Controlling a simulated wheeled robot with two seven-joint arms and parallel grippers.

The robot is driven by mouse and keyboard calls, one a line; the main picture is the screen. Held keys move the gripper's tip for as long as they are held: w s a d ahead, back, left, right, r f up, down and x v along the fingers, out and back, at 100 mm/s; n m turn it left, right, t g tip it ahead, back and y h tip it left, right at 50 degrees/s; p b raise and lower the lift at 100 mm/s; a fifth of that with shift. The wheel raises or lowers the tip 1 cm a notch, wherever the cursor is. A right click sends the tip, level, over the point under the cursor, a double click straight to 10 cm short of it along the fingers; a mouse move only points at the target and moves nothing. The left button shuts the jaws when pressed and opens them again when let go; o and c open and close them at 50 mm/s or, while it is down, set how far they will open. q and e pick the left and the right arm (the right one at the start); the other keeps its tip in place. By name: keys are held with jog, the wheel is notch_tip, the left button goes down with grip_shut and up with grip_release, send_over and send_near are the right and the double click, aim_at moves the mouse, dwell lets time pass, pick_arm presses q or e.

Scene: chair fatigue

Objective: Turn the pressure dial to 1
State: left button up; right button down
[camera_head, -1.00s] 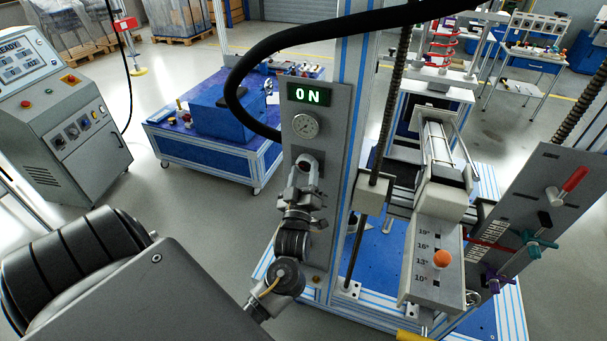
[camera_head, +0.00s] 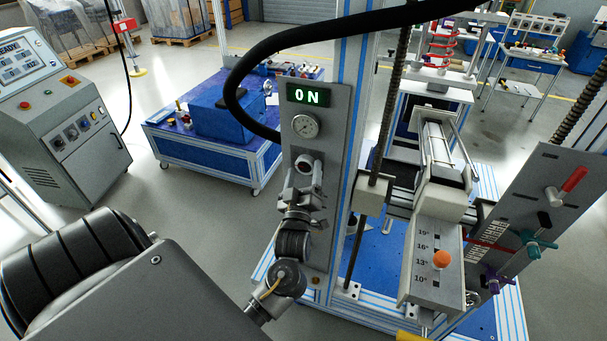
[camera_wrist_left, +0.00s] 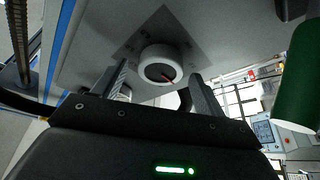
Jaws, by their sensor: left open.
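The pressure dial (camera_head: 304,163), a round pale knob, sits on the grey upright panel (camera_head: 318,195) below a round gauge (camera_head: 305,125) and a green display reading "ON" (camera_head: 308,95). In the left wrist view the dial (camera_wrist_left: 160,62) shows as a white ring with a dark face and a red pointer; the numbers on it cannot be read. My left gripper (camera_head: 302,184) is just below and in front of the dial. Its fingers (camera_wrist_left: 158,88) are open, one either side of the dial in the wrist view, with nothing held between them. My right gripper is out of view.
A grey slanted block with an orange knob (camera_head: 441,258) stands right of the panel. Further right is a plate with a red-handled lever (camera_head: 573,180) and teal and purple handles. A thick black hose (camera_head: 245,60) arcs over the panel. A control cabinet (camera_head: 60,110) stands at left.

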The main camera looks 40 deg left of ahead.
pick_arm(q)
jog(key=b+v, duration=0.4)
jog(key=v, duration=0.7)
jog(key=shift+w, duration=0.15)
